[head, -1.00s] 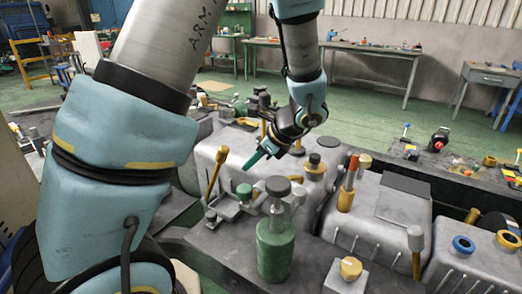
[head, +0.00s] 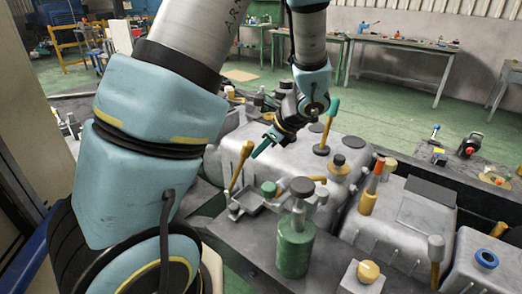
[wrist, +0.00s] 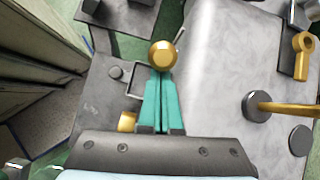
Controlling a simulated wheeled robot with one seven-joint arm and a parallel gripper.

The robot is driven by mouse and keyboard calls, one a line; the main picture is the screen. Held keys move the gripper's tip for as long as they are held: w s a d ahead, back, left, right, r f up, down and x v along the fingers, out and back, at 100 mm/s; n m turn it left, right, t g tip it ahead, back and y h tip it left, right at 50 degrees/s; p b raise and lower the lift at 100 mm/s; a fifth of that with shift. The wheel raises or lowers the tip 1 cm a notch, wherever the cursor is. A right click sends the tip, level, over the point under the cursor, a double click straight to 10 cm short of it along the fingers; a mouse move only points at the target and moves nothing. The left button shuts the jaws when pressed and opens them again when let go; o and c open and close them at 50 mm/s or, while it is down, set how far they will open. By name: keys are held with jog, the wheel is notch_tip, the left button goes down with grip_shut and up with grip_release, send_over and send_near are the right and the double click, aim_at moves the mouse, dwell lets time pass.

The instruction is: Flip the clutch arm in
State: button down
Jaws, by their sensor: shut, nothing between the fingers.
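No label marks the clutch arm, so I cannot tell for sure which lever it is. A yellow lever with a round knob (head: 241,165) stands tilted on a grey bracket in the head view. Its gold knob (wrist: 162,55) sits just ahead of my fingertips in the wrist view. My gripper (head: 258,152) has teal fingers, shut and empty, beside that knob on its right; I cannot tell whether they touch. Another lever with a teal handle (head: 331,114) and gold shaft rises from a dark disc behind my gripper; its gold shaft (wrist: 285,107) shows in the wrist view.
A green cylinder with a dark cap (head: 294,245) stands in front. An orange-red topped post (head: 371,188) and a grey-knobbed lever (head: 435,258) stand to the right among grey housings (head: 400,235). Workbenches (head: 400,50) stand far behind, across open green floor.

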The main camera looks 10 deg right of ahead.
jog(key=w+a+r+p, duration=0.4)
jog(key=w+a+p, duration=0.1)
jog(key=w+a, duration=0.4)
jog(key=shift+w+a+g+h, duration=0.3)
jog(key=shift+w+a, duration=0.05)
jog(key=shift+w, duration=0.35)
jog(key=shift+d+p, duration=0.2)
jog(key=shift+p, duration=0.15)
